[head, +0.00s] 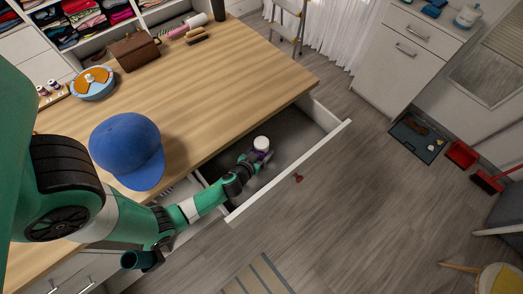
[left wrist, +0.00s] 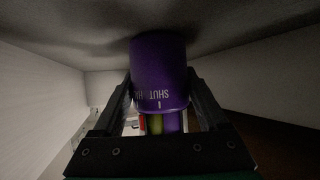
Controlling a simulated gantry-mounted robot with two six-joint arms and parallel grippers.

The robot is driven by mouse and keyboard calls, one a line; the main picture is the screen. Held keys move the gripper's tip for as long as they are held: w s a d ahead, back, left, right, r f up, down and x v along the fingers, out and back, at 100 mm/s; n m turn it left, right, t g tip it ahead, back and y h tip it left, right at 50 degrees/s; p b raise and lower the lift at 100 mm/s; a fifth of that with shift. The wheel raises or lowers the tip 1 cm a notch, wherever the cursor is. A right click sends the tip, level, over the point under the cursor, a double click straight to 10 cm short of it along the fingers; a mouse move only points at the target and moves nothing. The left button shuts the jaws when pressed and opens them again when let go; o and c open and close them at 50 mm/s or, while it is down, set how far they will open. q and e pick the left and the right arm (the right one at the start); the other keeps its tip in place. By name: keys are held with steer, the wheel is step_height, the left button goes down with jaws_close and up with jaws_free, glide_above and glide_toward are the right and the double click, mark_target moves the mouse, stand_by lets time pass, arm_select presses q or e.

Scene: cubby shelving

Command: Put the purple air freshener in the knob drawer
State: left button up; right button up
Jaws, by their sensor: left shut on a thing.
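The purple air freshener (left wrist: 158,75) is a cylinder with white lettering, held between the two dark fingers of my left gripper (left wrist: 160,105) in the left wrist view. In the head view its white top (head: 261,143) shows at the end of my left gripper (head: 254,157), with a bit of purple below. The knob drawer (head: 335,137) is pulled out from the wooden-topped counter, with a red knob (head: 298,178) on its front. The gripper and air freshener are inside the drawer's opening; whether the air freshener touches the drawer floor is unclear. My right gripper is not in view.
A blue cap (head: 127,148) lies on the wooden counter (head: 230,75) next to my left arm. A brown bag (head: 135,50) and a round blue-orange container (head: 92,83) stand farther back. The drawer's right part looks empty. Open floor (head: 370,210) lies in front.

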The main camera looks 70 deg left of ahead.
arm_select(q)
steer(key=o, duration=1.4)
steer(key=shift+o, duration=0.2)
steer(key=shift+r+p, duration=0.1)
steer(key=shift+p, duration=0.2)
steer(key=v, duration=0.7)
steer(key=shift+s+d+r+p, duration=0.1)
steer(key=shift+s+d+p, duration=0.1)
steer(key=shift+p, duration=0.2)
